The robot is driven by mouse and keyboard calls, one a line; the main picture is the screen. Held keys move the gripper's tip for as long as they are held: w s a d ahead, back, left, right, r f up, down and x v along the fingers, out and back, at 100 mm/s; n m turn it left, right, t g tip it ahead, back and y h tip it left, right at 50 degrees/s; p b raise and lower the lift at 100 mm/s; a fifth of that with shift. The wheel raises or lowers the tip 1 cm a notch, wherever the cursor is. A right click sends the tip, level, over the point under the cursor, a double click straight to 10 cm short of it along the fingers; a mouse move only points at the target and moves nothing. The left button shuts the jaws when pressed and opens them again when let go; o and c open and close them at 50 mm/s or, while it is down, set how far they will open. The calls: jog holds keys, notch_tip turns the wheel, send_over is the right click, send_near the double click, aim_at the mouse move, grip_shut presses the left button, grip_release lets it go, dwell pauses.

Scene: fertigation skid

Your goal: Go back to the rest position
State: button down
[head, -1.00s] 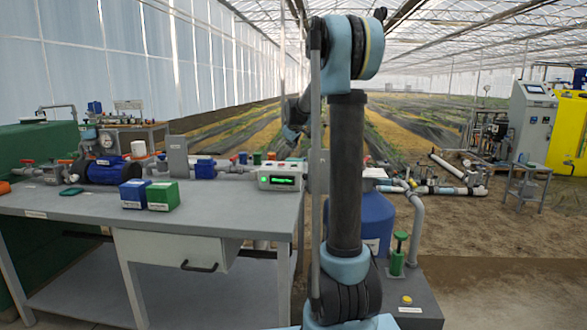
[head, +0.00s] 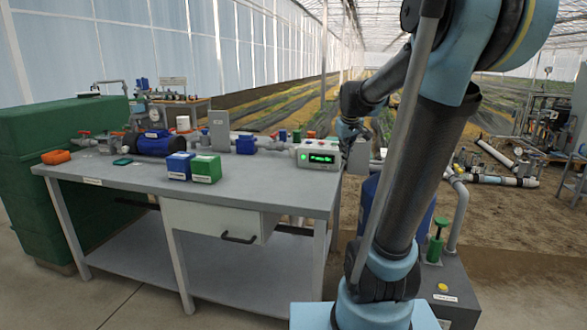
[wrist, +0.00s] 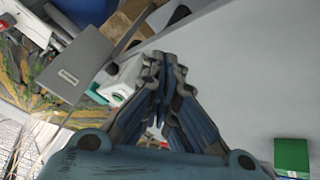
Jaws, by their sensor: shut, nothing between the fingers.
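My gripper (wrist: 166,62) is shut and empty in the wrist view, its fingertips together above the grey worktop (wrist: 235,85). In the head view my arm rises at the right of the picture and bends over, with its end hanging past the right end of the workbench (head: 105,178). The gripper is small and partly hidden there. The white controller box (head: 317,155) with a lit green display stands at the bench's right end, close to the arm's end. It also shows beyond the fingers in the wrist view (wrist: 124,80).
A blue box (head: 178,166) and a green box (head: 206,169) sit on the bench. Pipework with a blue pump (head: 155,144) runs along its back. An orange item (head: 56,157) lies at the left. A grey base with a green-handled valve (head: 436,241) stands at the right.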

jog(key=s+f+m+g, duration=0.1)
jog(key=s+f, duration=0.5)
jog(key=s, duration=0.4)
jog(key=s+f+m+g, duration=0.1)
jog(key=s+f+m, duration=0.1)
jog(key=s+f, duration=0.4)
jog(key=s+f+m+g, duration=0.1)
jog(key=s+f, duration=0.4)
jog(key=s, duration=1)
jog(key=shift+s+f+m+g, duration=0.3)
jog(key=shift+f+g, duration=0.1)
jog(key=shift+g, duration=0.1)
jog(key=shift+a, duration=0.1)
jog(key=shift+w+f, duration=0.2)
jog(key=shift+w, duration=0.25)
